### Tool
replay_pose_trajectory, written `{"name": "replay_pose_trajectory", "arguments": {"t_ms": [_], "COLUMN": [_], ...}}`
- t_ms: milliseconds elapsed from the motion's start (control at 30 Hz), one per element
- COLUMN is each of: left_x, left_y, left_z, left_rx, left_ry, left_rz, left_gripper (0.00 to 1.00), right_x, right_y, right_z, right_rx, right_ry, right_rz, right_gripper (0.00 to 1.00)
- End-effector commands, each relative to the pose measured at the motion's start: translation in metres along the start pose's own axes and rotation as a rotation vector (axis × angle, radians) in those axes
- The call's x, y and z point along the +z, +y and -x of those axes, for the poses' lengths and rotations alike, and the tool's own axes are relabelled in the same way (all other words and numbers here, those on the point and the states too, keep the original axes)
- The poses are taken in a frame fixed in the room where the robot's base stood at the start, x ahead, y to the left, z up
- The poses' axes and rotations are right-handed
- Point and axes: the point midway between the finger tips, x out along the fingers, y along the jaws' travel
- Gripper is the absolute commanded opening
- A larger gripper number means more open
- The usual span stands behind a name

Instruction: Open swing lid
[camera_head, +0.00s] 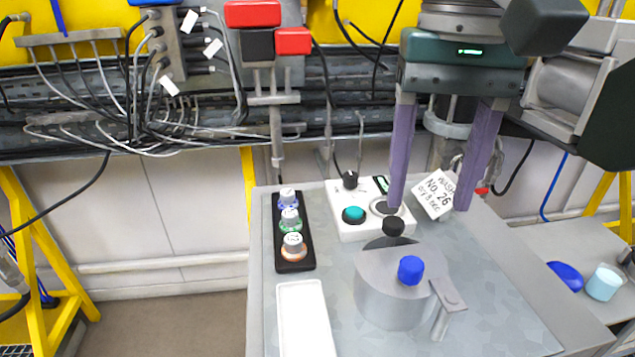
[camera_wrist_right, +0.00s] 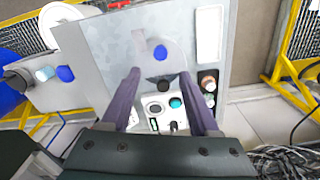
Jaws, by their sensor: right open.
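A grey round drum (camera_head: 392,305) stands on the bench, with a flat grey lid (camera_head: 375,265) over its top. A grey arm-like bracket (camera_head: 447,295) is at the drum's right. My right gripper (camera_head: 430,208) is open and empty, pointing down behind the drum. My left gripper is not in view.
A white control box (camera_head: 362,228) with a teal button stands behind the drum, beside a tilted sign (camera_head: 437,194). A black rack (camera_head: 294,262) of three capped vials and a white tray (camera_head: 306,315) are at left. A blue bowl and pale cup (camera_head: 604,283) sit far right.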

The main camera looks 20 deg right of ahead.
Motion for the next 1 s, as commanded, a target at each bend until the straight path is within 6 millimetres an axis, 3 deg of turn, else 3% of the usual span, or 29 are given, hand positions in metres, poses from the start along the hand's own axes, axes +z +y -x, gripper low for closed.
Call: {"name": "replay_pose_trajectory", "arguments": {"t_ms": [300,433,833,1000], "left_x": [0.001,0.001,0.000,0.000], "left_y": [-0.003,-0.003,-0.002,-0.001], "left_z": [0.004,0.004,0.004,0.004], "left_rx": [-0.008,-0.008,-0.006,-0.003], "left_ry": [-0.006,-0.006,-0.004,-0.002], "left_rz": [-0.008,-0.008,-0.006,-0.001], "left_gripper": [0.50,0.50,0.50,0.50], "right_x": [0.001,0.001,0.000,0.000], "right_y": [0.001,0.001,0.000,0.000], "right_z": [-0.059,-0.076,-0.087,-0.086], "right_rx": [0.004,0.002,0.000,0.000], "right_ry": [-0.003,-0.001,0.001,0.001], "right_rz": [0.002,0.002,0.004,0.004], "right_gripper": [0.61,0.61,0.61,0.42]}}
